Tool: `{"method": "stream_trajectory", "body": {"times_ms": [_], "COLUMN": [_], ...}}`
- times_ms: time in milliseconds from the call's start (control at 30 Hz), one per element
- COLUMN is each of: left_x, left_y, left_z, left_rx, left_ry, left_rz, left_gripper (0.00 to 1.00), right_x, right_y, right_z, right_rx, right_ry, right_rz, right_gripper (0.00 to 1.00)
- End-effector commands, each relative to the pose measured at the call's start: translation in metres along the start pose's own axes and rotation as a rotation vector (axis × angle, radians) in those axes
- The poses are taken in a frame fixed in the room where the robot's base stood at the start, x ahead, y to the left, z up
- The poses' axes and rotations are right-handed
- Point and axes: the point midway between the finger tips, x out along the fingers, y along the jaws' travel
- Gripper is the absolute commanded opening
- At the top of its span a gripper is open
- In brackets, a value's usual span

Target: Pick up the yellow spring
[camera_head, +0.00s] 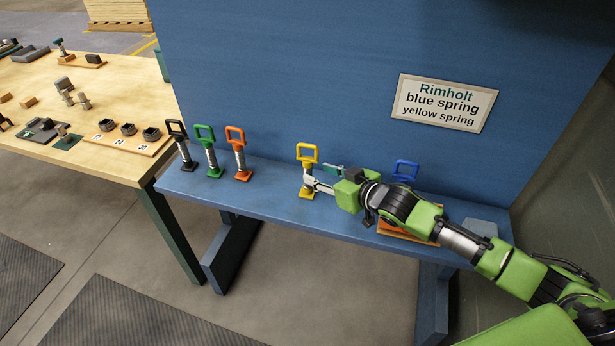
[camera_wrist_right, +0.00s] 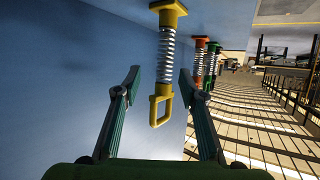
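The yellow spring (camera_head: 307,154) stands upright on the blue bench, with a square yellow loop on top, a metal coil and a yellow base. My right gripper (camera_head: 314,176) reaches it from the right, its fingers open at coil height. In the right wrist view, which is upside down, the yellow spring (camera_wrist_right: 167,50) shows between the two spread fingers (camera_wrist_right: 160,78), with a gap on both sides. The coil is partly hidden by a finger in the head view. I cannot tell how far the spring is inside the fingers. My left gripper is not in view.
Black (camera_head: 184,150), green (camera_head: 205,135) and orange (camera_head: 236,138) springs stand left on the blue bench (camera_head: 270,195). A blue spring (camera_head: 405,168) is partly behind my right arm. A blue panel with a sign (camera_head: 443,102) rises behind. A wooden table (camera_head: 110,100) holds parts at left.

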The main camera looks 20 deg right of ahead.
Motion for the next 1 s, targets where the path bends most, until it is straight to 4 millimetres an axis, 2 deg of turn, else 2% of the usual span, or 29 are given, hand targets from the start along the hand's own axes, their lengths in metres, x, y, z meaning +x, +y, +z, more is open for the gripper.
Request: {"method": "stream_trajectory", "body": {"times_ms": [167,333,500,800,833,967,1000], "left_x": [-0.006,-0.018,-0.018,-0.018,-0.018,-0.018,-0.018], "left_y": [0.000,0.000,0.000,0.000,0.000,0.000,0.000], "left_z": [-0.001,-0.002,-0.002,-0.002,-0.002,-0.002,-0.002], "left_rx": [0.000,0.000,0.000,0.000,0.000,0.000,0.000], "left_ry": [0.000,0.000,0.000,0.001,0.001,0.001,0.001], "left_rz": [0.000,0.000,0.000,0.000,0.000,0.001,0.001], "left_gripper": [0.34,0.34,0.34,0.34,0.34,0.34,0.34], "right_x": [0.011,0.034,0.050,0.053,0.053,0.053,0.053], "right_y": [-0.003,-0.009,-0.008,-0.008,-0.008,-0.008,-0.008], "right_z": [-0.003,-0.007,-0.004,-0.003,-0.003,-0.003,-0.003], "right_rx": [0.001,0.001,0.000,-0.001,-0.001,-0.001,-0.001], "right_ry": [-0.001,0.000,-0.001,-0.001,-0.001,-0.001,-0.001], "right_rz": [0.000,0.000,0.000,0.000,0.001,0.001,0.001], "right_gripper": [0.38,0.38,0.38,0.38,0.35,0.02,0.00]}}
